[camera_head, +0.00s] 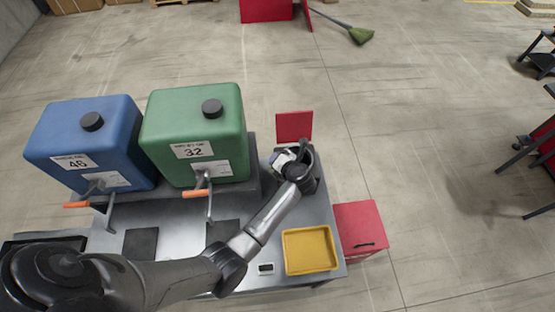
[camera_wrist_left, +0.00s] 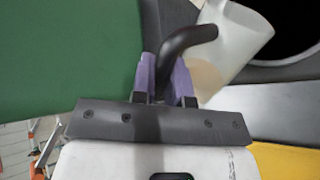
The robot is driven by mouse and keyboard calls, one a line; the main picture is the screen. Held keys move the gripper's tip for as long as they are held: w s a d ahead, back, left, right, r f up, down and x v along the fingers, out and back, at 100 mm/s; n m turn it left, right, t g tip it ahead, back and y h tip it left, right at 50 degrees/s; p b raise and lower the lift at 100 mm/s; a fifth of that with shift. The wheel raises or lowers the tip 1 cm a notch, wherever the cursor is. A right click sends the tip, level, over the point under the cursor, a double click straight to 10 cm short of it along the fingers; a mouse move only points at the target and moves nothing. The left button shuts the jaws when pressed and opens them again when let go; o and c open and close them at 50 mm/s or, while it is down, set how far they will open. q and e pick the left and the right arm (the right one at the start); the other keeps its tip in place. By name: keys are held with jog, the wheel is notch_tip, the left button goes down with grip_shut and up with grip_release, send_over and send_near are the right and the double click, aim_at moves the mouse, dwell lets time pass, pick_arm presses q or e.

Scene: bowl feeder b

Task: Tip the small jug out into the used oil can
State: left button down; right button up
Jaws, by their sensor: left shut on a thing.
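The small jug (camera_wrist_left: 238,42) is whitish and see-through, with a dark curved handle and some tan contents low inside. My left gripper (camera_wrist_left: 168,82) is shut on its handle, between two purple fingertips. The jug looks tilted, its upper end leaning right towards a wide black opening with a grey rim (camera_wrist_left: 285,73), which seems to be the used oil can. I cannot tell whether anything is flowing. In the head view my left wrist hides most of the jug and the opening at the table's far right corner. My right gripper is not in view.
A green tank (camera_head: 195,125) marked 32 and a blue tank (camera_head: 88,140) marked 46, both with orange-handled taps, stand left of my gripper. A yellow tray (camera_head: 310,250) lies at the table's right front. A red panel (camera_head: 294,126) is behind, a red cabinet (camera_head: 360,230) at right.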

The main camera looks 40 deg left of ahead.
aim_at(283, 152)
pick_arm(q)
jog(key=shift+r, duration=0.1)
jog(key=shift+w+r+p, duration=0.3)
jog(key=shift+p, duration=0.1)
jog(key=shift+w+r+m+g, duration=0.1)
jog(key=shift+w+m+g, duration=0.05)
jog(key=shift+m+g, duration=0.2)
jog(key=shift+w, duration=0.1)
jog(key=shift+r, duration=0.15)
dwell(0.4)
jog(key=shift+w+r+m+g+p, duration=0.25)
jog(key=shift+w+m+g+p, duration=0.05)
jog(key=shift+w+m+g, duration=0.1)
jog(key=shift+w+r, duration=0.1)
jog(key=shift+w+d+r+g, duration=0.1)
jog(key=shift+w+g, duration=0.05)
jog(key=shift+g, duration=0.1)
